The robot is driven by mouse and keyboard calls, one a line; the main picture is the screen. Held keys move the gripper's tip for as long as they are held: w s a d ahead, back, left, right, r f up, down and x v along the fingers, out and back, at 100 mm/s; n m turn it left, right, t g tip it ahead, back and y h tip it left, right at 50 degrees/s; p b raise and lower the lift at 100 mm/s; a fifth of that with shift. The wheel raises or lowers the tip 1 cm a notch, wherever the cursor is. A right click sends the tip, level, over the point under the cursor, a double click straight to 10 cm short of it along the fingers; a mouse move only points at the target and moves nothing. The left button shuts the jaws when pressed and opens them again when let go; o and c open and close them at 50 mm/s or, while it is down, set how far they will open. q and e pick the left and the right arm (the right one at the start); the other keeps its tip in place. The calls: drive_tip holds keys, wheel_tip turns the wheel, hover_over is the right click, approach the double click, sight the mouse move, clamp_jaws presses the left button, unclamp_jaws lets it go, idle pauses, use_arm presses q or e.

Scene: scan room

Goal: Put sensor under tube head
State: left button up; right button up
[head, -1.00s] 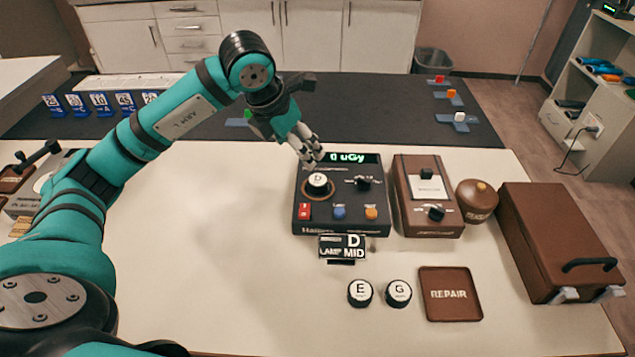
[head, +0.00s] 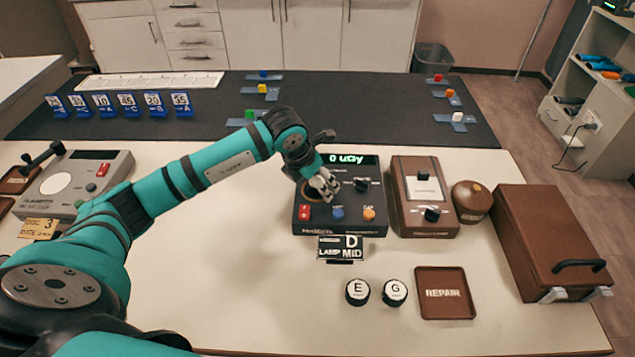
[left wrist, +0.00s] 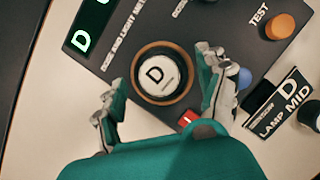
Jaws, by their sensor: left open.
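A round black sensor with a white D cap (left wrist: 158,74) sits in the ringed socket of the dark meter box (head: 340,222). My left gripper (head: 325,187) is over the socket and hides the sensor in the head view. In the left wrist view its open fingers (left wrist: 162,98) are either side of the sensor and just short of it; contact is not visible. Two similar sensors, E (head: 357,292) and G (head: 394,292), stand on the table in front. No part is labelled as a tube head; a black arm (head: 42,155) overhangs the grey device (head: 85,185) at left. My right gripper is out of view.
A LAMP D MID sign (head: 340,248) stands before the meter box. A brown box (head: 425,215), a round brown pot (head: 471,201), a brown case (head: 550,245) and a REPAIR tray (head: 447,306) are at right. Blue number cards (head: 120,104) stand behind. The left-centre table is clear.

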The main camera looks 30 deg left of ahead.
use_arm(q)
drive_tip(key=c, duration=1.2)
drive_tip(key=shift+c, duration=1.1)
drive_tip(key=shift+r, duration=0.15)
